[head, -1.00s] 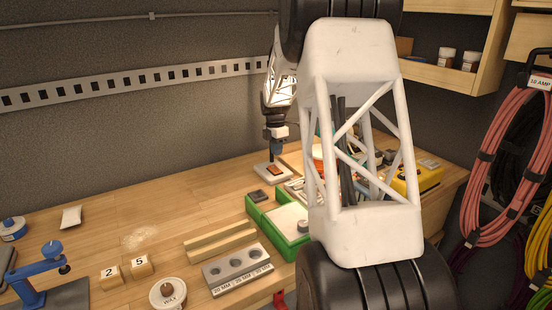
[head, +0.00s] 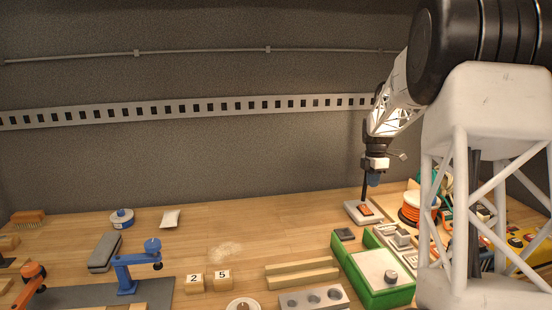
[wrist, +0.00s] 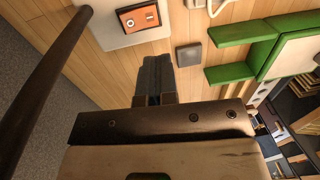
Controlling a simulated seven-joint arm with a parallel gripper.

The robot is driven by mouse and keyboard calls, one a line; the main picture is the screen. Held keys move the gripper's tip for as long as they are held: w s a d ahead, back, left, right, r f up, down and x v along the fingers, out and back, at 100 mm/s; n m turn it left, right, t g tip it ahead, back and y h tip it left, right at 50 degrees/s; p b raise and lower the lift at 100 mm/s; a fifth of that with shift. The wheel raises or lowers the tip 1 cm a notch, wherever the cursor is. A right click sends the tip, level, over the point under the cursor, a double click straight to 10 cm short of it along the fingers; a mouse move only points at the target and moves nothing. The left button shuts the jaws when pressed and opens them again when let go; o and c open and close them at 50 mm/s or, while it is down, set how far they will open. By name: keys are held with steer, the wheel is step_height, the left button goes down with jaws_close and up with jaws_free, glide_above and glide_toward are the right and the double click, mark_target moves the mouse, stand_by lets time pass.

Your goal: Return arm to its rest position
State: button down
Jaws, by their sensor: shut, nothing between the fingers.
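My gripper (head: 374,181) hangs pointing down over the back right of the workbench. It is beside a dark upright post (head: 364,187) on a white base (head: 355,213). In the wrist view my gripper's fingers (wrist: 155,80) are shut together with nothing between them. They are above the bench, close in the picture to a small dark block (wrist: 189,54). My white lattice arm fills the right of the head view and hides part of the bench there.
A green tray (head: 390,297) stands right of centre, with an orange spool (head: 409,215) behind it. A slotted rail (head: 200,108) runs along the back wall. Number blocks (head: 222,280), a blue stand (head: 125,272) and a brush (head: 28,217) are leftward. The bench middle-left is mostly clear.

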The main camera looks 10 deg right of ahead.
steer(key=s+a+r+m+t, duration=0.1)
steer(key=s+a+r+m, duration=0.4)
steer(key=s+a, duration=0.6)
steer(key=s+a+r+m+t, duration=0.1)
steer(key=s+a+r+m, duration=0.35)
steer(key=s+a, duration=0.65)
steer(key=s+a+f+m, duration=0.1)
steer(key=s+a+m, duration=0.2)
steer(key=s, duration=0.5)
steer(key=s+a+f+m+t, duration=0.1)
steer(key=s+a, duration=0.3)
steer(key=s, duration=0.5)
steer(key=s+a+f+m, duration=0.3)
steer(key=s+a+m, duration=0.1)
steer(key=s, duration=0.4)
steer(key=shift+s+a+m+t, duration=0.15)
steer(key=shift+m+t, duration=0.15)
steer(key=shift+m, duration=0.05)
steer(key=shift+r, duration=0.1)
